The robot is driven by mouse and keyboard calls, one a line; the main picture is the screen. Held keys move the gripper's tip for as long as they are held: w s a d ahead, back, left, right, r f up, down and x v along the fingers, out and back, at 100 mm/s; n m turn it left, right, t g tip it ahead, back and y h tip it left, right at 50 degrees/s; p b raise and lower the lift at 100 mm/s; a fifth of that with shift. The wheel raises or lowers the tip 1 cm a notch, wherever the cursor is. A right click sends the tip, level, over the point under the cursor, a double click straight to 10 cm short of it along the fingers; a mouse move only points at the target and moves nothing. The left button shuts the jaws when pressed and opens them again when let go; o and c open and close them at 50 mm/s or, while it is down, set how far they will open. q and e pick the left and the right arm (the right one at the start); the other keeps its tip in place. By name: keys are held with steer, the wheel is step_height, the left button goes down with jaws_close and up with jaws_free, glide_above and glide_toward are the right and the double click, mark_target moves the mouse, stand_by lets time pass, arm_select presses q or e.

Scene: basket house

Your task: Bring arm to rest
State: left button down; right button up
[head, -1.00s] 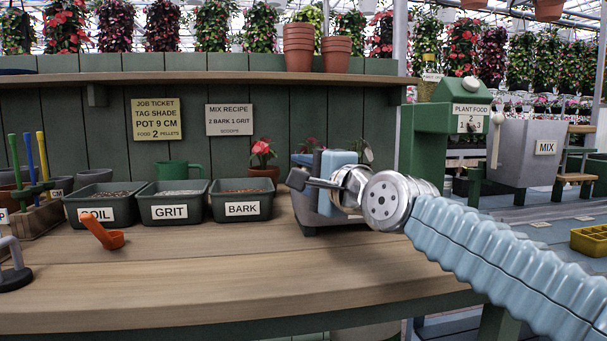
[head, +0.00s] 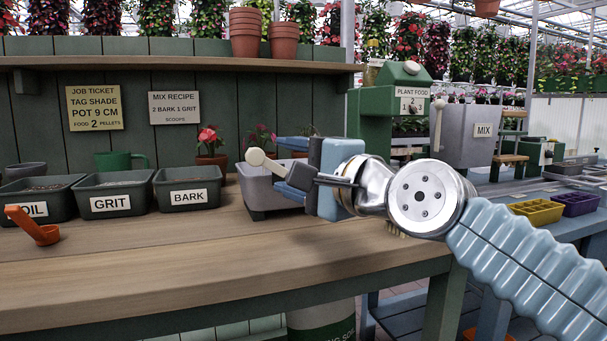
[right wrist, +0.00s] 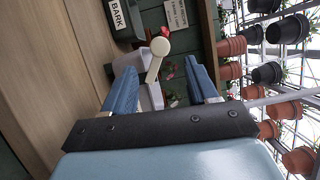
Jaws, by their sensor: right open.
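My right arm (head: 530,260) reaches in from the right in the head view. Its right gripper (head: 285,175) is over the right part of the wooden bench, in front of a grey tub. In the right wrist view the two blue fingers of the right gripper (right wrist: 160,88) stand apart with nothing held between them. A cream round knob on a lever (right wrist: 157,55) shows beyond the fingers; the knob also shows in the head view (head: 256,157), just left of the fingertips. I cannot tell whether it touches them. My left gripper is not in view.
Soil, grit (head: 112,196) and bark (head: 190,188) bins stand on the bench (head: 180,270), with an orange scoop (head: 35,228) at left. Potted plants (head: 209,150) stand behind. A green plant food dispenser (head: 385,105) and a MIX hopper (head: 467,133) are further right. The bench front is clear.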

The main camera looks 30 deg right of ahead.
steer(key=shift+s+d, duration=0.15)
steer(key=shift+s, duration=0.55)
steer(key=shift+s+d, duration=0.1)
steer(key=shift+s, duration=0.55)
